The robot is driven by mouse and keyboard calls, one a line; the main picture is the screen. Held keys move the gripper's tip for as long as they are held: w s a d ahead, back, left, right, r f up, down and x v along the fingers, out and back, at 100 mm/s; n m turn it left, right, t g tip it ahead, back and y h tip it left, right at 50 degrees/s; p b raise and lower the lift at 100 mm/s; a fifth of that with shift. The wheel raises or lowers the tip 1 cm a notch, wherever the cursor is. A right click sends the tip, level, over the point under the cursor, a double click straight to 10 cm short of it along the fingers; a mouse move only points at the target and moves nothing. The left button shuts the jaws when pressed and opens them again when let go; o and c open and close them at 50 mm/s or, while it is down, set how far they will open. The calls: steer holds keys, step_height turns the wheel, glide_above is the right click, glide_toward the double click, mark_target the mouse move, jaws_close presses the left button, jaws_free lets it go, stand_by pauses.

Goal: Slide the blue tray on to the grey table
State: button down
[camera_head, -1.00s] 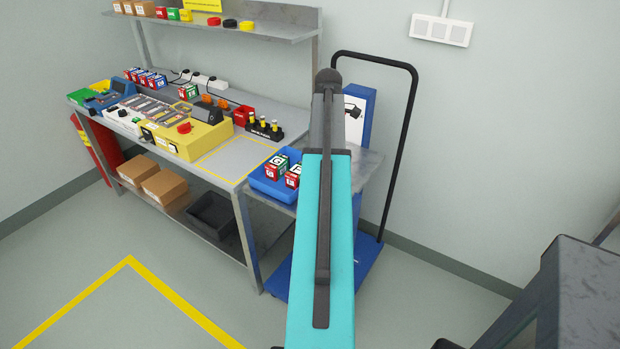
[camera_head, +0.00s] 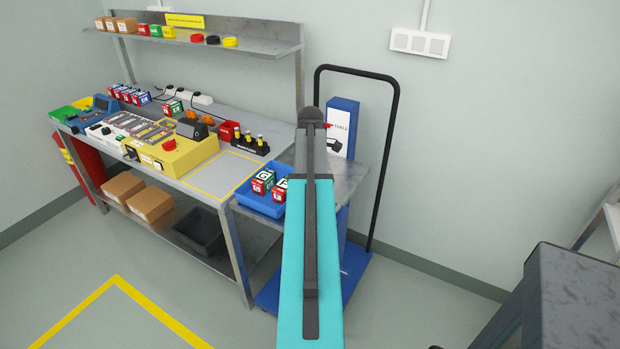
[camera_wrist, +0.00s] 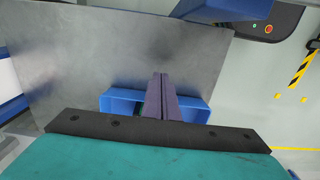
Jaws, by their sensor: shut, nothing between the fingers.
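The blue tray (camera_head: 258,201) holds red, white and green cubes (camera_head: 263,182). It sits at the left end of the trolley's grey top (camera_head: 345,180), beside the grey table (camera_head: 230,168), which has a yellow-outlined bare square. My arm covers the tray's right part in the head view. My gripper is hidden there behind the arm. In the wrist view my gripper (camera_wrist: 161,82) is shut and empty, its fingers in front of blue tray walls (camera_wrist: 121,104) that show on both sides. I cannot tell whether the fingers touch the tray.
The trolley has a tall black handle (camera_head: 385,150) and a blue upright box (camera_head: 342,125) at its back. A yellow device (camera_head: 178,153) and a black rack (camera_head: 250,146) stand on the table near the marked square. A dark block (camera_head: 580,300) is at the lower right.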

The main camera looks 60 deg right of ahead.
step_height(320, 180, down, 4)
steer(key=shift+r+p, duration=0.25)
steer(key=shift+p, duration=0.1)
steer(key=shift+w+p, duration=0.65)
steer(key=shift+w, duration=1.35)
steer(key=shift+w, duration=0.65)
steer(key=w, duration=2.4)
steer(key=shift+w+d, duration=0.15)
steer(key=shift+w, duration=0.25)
steer(key=shift+s, duration=0.1)
